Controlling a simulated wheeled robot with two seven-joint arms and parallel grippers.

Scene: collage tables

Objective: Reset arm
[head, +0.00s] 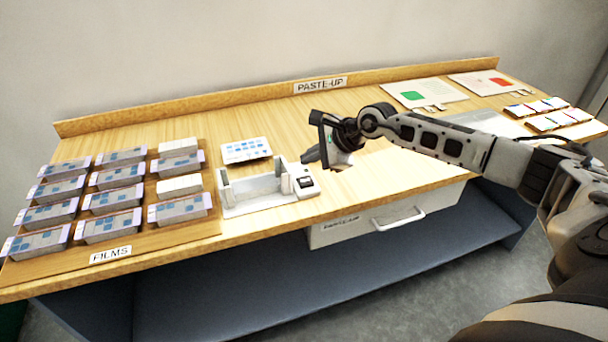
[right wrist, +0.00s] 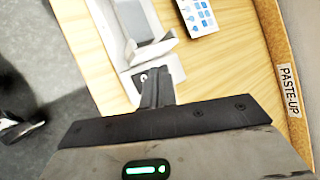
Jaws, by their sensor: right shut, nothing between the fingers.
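My right arm reaches in from the right in the head view. Its gripper (head: 311,156) is shut and empty, held above the table just right of the white device (head: 262,207). In the right wrist view, the shut fingers (right wrist: 157,86) point toward the white device (right wrist: 160,75), which has a small dark switch or display at its near end. I cannot tell how high the fingertips are above the table. My left gripper is not in view.
Several film boxes (head: 123,175) stand on a wooden board at the left. A blue-patterned card (head: 246,150) lies behind the device. Sheets (head: 424,92) and small pads (head: 537,107) lie at the right. A drawer (head: 345,229) hangs under the front edge. A raised ledge (head: 220,100) runs along the back.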

